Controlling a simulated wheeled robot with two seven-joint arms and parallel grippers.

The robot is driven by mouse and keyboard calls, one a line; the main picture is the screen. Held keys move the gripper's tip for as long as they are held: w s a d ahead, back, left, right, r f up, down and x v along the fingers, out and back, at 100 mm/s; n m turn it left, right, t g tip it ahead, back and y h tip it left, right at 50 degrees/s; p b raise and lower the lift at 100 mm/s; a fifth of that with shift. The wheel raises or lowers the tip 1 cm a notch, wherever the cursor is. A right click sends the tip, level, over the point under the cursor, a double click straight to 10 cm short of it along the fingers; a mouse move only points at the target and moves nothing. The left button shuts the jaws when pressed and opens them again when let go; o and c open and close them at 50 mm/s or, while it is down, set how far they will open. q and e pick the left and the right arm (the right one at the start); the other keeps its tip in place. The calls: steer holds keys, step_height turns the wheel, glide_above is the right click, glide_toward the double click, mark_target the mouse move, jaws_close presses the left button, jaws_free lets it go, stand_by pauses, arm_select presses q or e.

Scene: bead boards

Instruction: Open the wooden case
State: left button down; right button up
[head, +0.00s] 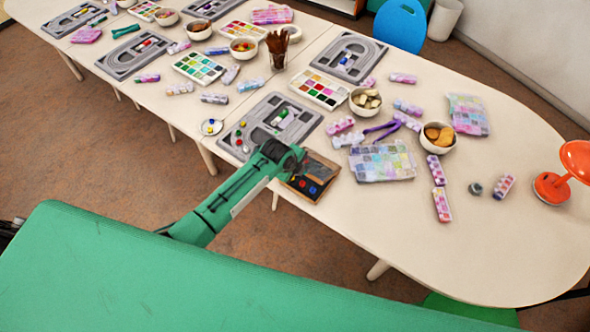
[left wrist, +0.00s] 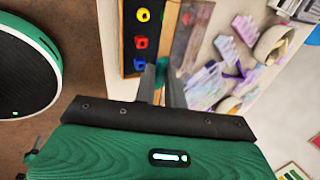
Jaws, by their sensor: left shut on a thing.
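The wooden case (head: 309,194) lies at the near edge of the table, just beyond my left gripper (head: 298,166). Its dark inside shows red, blue and yellow beads. A brown, glossy lid panel (head: 322,168) covers only its far right part in the head view. In the left wrist view the case's dark tray (left wrist: 130,60) is at top centre, with the lid panel (left wrist: 192,35) to its right. There my left gripper (left wrist: 162,78) is shut on a small teal piece between its fingers, by the lid's edge. My right gripper is in neither view.
A grey bead board (head: 235,140) lies left of the case. A clear bead box (head: 382,162), purple pliers (head: 382,130) and bowls (head: 365,102) stand to its right. An orange lamp (head: 552,188) is at far right.

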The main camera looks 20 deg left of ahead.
arm_select(q)
steer(key=shift+w+r, duration=0.1)
steer(key=shift+r, duration=0.05)
steer(key=shift+d, duration=0.1)
steer(key=shift+w+d+r+g+p, duration=0.2)
steer(key=shift+w+r+g+p, duration=0.45)
steer(key=shift+r+p, duration=0.25)
steer(key=shift+w+d+r+g+y, duration=0.25)
steer(key=shift+w+r+g+y, duration=0.2)
steer(key=shift+w, duration=0.15)
